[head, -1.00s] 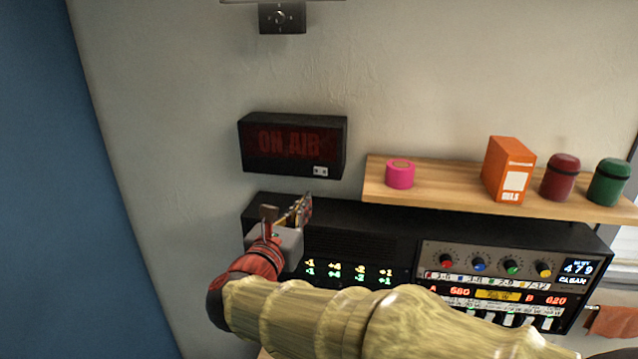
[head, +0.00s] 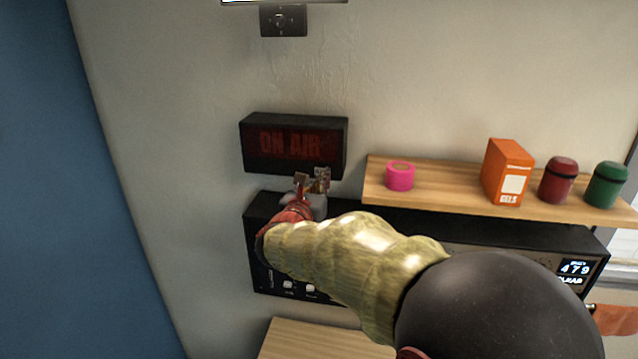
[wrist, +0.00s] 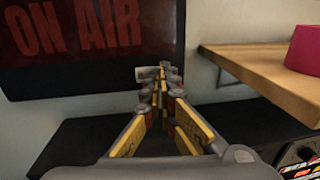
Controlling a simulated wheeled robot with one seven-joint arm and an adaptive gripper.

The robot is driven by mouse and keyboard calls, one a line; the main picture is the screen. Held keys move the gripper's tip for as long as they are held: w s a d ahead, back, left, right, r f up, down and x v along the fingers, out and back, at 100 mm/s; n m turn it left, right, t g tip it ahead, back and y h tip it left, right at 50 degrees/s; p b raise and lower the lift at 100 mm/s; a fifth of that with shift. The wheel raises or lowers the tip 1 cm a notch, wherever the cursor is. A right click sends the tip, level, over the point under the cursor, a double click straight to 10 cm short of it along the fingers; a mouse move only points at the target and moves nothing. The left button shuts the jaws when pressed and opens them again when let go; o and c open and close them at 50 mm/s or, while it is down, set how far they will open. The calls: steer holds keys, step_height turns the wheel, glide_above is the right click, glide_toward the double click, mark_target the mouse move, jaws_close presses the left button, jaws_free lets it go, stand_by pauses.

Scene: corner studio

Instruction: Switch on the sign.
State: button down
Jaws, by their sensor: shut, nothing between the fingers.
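The ON AIR sign (head: 270,145) is a black box on the wall with dull dark red letters, unlit. It fills the upper left of the wrist view (wrist: 80,70). My gripper (head: 313,180) is at the sign's lower right corner, shut and empty, pointing toward its face. In the wrist view its fingertips (wrist: 162,70) come together in front of that corner. A small pale switch (wrist: 146,73) shows just left of the fingertips; in the head view the gripper hides it. I cannot tell whether the fingertips touch the switch.
A wooden shelf (head: 440,190) juts out to the right, holding a pink roll (head: 400,176), an orange box (head: 508,172) and two canisters. A black audio console (head: 262,215) lies below the sign, partly behind my arm. The wall left of the sign is clear.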

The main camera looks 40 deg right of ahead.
steer(key=shift+w+d, duration=0.1)
steer(key=shift+d, duration=0.15)
steer(key=shift+w+d+b, duration=0.1)
steer(key=shift+d+b, duration=0.1)
steer(key=shift+b, duration=0.4)
